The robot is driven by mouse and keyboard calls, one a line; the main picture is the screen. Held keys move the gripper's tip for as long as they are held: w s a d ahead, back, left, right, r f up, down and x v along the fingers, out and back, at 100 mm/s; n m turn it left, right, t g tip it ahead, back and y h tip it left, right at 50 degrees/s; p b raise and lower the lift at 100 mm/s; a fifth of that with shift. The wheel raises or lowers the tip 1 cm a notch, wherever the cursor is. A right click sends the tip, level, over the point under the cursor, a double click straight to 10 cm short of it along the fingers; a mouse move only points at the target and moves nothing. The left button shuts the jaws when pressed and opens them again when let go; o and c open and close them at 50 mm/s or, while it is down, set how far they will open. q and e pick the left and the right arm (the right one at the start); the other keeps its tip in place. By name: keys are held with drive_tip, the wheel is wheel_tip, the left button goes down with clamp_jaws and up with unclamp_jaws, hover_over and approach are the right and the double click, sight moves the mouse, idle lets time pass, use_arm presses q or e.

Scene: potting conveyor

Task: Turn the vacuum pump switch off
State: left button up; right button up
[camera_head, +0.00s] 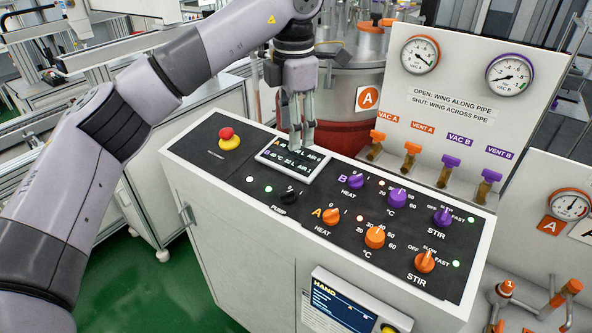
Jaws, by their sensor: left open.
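The pump switch (290,194) is a small black knob on the dark top of the control cabinet (225,235), beside the white label PUMP. Small lights glow near it, one of them white to its left; I cannot tell which way the knob points. My left gripper (302,138) comes down from the top and is open and empty. In the picture its fingertips are above and a little right of the knob, over the small display (292,163), clear of the knob. My right gripper is not in view.
A red emergency button (228,137) sits left of the display. Orange and purple knobs, such as the purple heat knob (355,181), crowd the panel to the right. Behind stand a gauge board (455,110) with small valves and a metal vessel (350,88).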

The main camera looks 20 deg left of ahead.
use_arm(q)
drive_tip(key=p, duration=0.2)
hover_over(287, 192)
wheel_tip(287, 192, down, 8)
drive_tip(key=r, duration=0.1)
wheel_tip(287, 192, down, 6)
drive_tip(key=shift+s+r+p, duration=0.15)
drive_tip(key=shift+r+p, duration=0.1)
drive_tip(key=shift+p, duration=0.55)
wheel_tip(287, 192, down, 3)
drive_tip(key=shift+f+p, duration=0.2)
drive_tip(key=shift+p, duration=0.25)
drive_tip(key=shift+f, duration=0.1)
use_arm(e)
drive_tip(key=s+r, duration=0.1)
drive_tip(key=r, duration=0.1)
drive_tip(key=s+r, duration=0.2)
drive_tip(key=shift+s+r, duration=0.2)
use_arm(q)
drive_tip(key=shift+c, duration=0.5)
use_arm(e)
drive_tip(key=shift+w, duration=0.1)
